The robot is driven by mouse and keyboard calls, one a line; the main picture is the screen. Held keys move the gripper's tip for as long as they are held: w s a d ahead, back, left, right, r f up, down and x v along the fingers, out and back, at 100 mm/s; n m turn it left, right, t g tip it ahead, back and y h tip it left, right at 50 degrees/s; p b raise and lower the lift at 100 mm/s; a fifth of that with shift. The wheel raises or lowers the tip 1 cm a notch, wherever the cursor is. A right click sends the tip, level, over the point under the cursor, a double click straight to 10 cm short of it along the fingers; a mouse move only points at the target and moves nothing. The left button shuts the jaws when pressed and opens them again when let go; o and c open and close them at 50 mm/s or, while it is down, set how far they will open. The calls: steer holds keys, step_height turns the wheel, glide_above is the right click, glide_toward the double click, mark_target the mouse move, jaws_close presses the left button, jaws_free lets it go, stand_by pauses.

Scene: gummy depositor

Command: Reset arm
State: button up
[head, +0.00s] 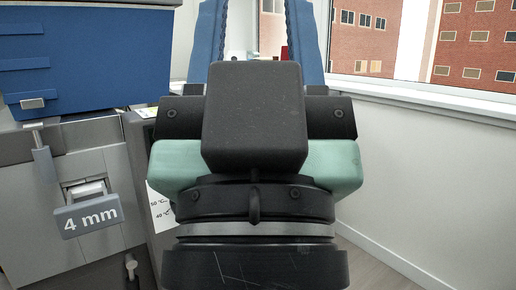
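My gripper (258,25) fills the middle of the head view, seen from behind, with a black housing and green sides. Its two blue fingers point up and stand wide apart, so it is open. Their tips are cut off by the top edge. Nothing shows held between them; the wall and window side show through the gap. The lower part of the gap is hidden by the black housing. The gummy depositor (100,150) stands to the left of my gripper, with a grey body and a blue upper part (85,60).
A grey handle marked "4 mm" (92,217) sticks out of the depositor's front. A white label with temperatures (160,208) is partly hidden behind my gripper. A window (425,45) and white wall (430,175) are at the right, with some open floor (360,268) below.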

step_height(320, 180, up, 36)
steer(key=p, duration=3.4)
steer(key=shift+w, duration=0.15)
